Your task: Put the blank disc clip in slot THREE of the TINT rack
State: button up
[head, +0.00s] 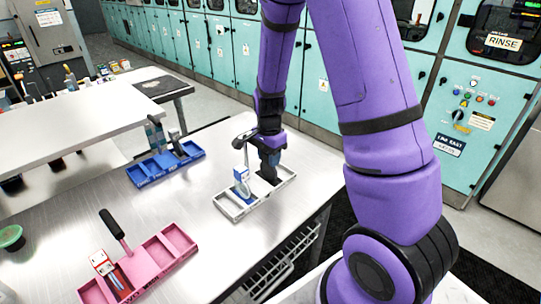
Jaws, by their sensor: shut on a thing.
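My gripper (268,170) points down at the right-hand end of the white rack (226,207). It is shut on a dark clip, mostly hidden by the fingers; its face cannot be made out. A blue-and-white piece with a tall pale handle (242,183) stands in the white rack, left of my gripper. A blue rack (146,176) stands farther back to the left, with dark upright pieces in it. A pink rack (152,257) stands nearer, with a red-and-white piece (103,264) and a black-handled piece (112,226). The rack wording is too small to read.
The racks stand on a steel table (205,245) with bare room between them. A green bowl (12,237) sits at the left edge. A second table (70,115) with small items stands behind. Teal cabinets (230,60) line the back.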

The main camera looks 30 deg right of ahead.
jog(key=shift+f, duration=0.1)
jog(key=o, duration=1.1)
jog(key=shift+o, duration=0.2)
notch_tip(320, 180, up, 11)
jog(key=s+a+r+n+t, duration=0.35)
jog(key=s+r+n, duration=0.45)
jog(key=s+r, duration=0.5)
jog(key=s+a+r+n+t, duration=0.1)
jog(key=s+a+r+n, duration=0.2)
jog(key=s+r+n, duration=0.3)
jog(key=s+n, duration=0.1)
jog(key=s, duration=0.3)
jog(key=shift+s+r+n+t, duration=0.15)
jog(key=shift+s+n+t, duration=0.2)
jog(key=shift+n, duration=0.05)
